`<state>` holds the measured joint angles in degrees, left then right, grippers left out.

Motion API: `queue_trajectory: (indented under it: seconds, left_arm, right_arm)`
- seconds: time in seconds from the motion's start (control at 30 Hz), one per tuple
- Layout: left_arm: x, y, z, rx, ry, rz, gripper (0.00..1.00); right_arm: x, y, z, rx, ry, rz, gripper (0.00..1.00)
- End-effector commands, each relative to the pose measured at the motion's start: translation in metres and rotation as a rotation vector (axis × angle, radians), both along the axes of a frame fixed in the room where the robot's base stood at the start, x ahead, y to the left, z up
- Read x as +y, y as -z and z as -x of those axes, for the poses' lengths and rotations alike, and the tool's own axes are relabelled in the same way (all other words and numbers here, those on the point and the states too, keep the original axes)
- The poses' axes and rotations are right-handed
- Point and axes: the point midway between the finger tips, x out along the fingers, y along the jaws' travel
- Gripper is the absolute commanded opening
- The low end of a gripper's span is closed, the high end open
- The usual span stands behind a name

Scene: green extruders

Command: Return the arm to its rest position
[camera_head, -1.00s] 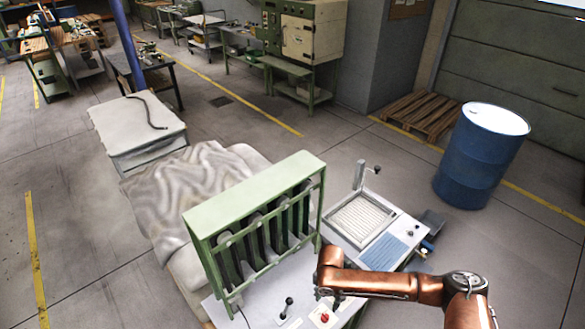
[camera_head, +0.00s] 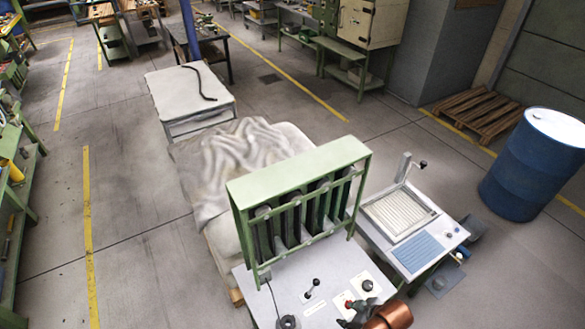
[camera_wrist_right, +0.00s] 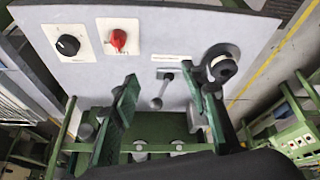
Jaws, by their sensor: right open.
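My right gripper (camera_head: 350,319) shows only in part at the bottom edge of the head view, at the end of my copper-coloured arm (camera_head: 390,315). In the right wrist view the gripper (camera_wrist_right: 165,95) has its two dark fingers spread apart with nothing between them. The fingers are over the light control panel (camera_wrist_right: 60,60) of the green extruder frame (camera_head: 300,169). A lever (camera_wrist_right: 163,90) shows in the gap between them, but I cannot tell its distance. My left gripper is out of view.
The panel carries a red knob (camera_wrist_right: 118,40), a black knob (camera_wrist_right: 68,45) and a round fitting (camera_wrist_right: 222,68). A bench unit with a blue grille (camera_head: 418,251) stands to the right, and a blue drum (camera_head: 530,165) beyond it. Open floor (camera_head: 140,200) lies to the left.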

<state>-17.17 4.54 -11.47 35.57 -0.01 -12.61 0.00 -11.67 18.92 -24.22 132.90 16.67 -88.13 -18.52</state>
Motion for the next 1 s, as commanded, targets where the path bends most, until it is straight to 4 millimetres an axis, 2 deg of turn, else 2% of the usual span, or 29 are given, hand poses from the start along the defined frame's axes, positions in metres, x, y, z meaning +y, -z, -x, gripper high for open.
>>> queue_trajectory:
  seconds: [0.03, 0.1, 0.2, 0.4, 0.57, 0.87, 1.0]
  left_arm:
    - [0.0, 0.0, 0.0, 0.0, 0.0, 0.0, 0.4]
    - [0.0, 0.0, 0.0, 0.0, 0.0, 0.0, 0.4]
    - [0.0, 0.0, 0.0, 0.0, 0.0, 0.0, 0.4]
    - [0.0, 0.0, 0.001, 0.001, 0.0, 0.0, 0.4]
    - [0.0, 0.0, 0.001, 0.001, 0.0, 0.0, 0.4]
    - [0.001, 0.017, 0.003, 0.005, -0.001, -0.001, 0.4]
    - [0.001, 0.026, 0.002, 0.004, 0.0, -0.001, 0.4]
  right_arm:
    - [-0.02, 0.002, 0.015, 0.021, 0.119, -0.013, 0.41]
    - [-0.049, 0.003, 0.03, 0.038, 0.268, -0.016, 0.41]
    - [-0.084, 0.003, 0.053, 0.061, 0.442, -0.01, 0.41]
    - [-0.135, 0.003, 0.095, 0.092, 0.691, 0.016, 0.41]
    - [-0.168, 0.0, 0.128, 0.111, 0.848, 0.042, 0.41]
    - [-0.166, 0.091, 0.112, 0.142, 0.839, 0.049, 0.41]
    - [-0.164, 0.148, 0.108, 0.162, 0.83, 0.053, 0.41]
